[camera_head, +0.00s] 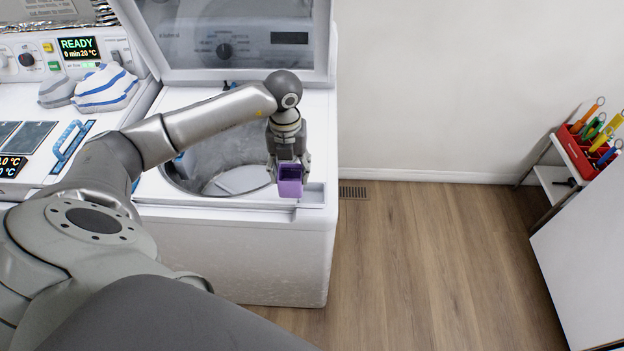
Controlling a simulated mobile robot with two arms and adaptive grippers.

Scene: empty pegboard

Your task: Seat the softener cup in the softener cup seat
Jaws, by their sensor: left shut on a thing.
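The purple softener cup (290,186) hangs upright below my left gripper (288,163), which points down and is shut on it. The cup is at the front right corner of the top-loading washer (250,245), beside the round tub opening (213,172). A slot-like recess (312,196) shows in the washer top just right of the cup; I cannot tell whether it is the softener cup seat. The cup hides part of that area, and I cannot tell whether it touches the washer. My right gripper is not in view.
The washer's lid (235,45) stands open behind the tub. Striped cloth items (104,89) lie on the white machine at the left. A red tool holder (578,145) stands on a shelf at the right. The wooden floor (430,260) between is clear.

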